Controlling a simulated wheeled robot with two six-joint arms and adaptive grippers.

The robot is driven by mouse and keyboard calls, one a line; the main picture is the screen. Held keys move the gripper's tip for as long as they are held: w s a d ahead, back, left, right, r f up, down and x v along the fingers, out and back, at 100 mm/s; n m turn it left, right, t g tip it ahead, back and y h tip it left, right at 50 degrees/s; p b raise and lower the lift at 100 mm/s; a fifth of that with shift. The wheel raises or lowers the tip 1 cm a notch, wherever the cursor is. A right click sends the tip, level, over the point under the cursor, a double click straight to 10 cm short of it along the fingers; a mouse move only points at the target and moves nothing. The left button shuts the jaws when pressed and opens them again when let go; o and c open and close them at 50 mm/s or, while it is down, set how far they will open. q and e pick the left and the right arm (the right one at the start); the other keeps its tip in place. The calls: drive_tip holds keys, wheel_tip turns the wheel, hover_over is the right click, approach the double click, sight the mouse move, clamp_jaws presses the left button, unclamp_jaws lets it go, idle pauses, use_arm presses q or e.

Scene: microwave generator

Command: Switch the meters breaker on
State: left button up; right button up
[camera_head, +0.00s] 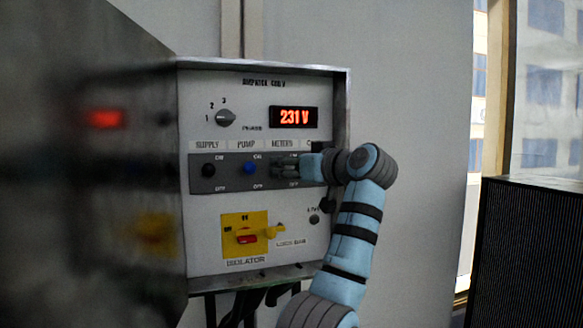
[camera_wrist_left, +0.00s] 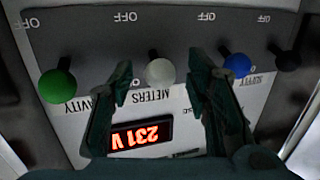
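The control box has a METERS breaker with a white round knob (camera_wrist_left: 160,72), shown upside down in the left wrist view. In the head view my left gripper (camera_head: 290,168) covers this knob. In the wrist view my left gripper's two dark green fingers (camera_wrist_left: 161,62) are spread apart, one on each side of the white knob. Gaps show between knob and fingers. I cannot tell for sure which way the lever is tilted. The breaker strip (camera_head: 229,183) has ON marked above and OFF below in the head view. My right gripper is in neither view.
Neighbouring breakers have a blue PUMP knob (camera_head: 250,168), a black SUPPLY knob (camera_head: 208,170) and a green knob (camera_wrist_left: 57,86). The display (camera_head: 293,117) reads 231 V. A yellow isolator (camera_head: 245,233) sits below. The open, reflective door (camera_head: 95,190) stands at left.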

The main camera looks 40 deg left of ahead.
use_arm(q)
drive_tip(key=v, duration=1.1)
drive_tip(key=shift+d, duration=0.4)
drive_tip(key=shift+s, duration=0.1)
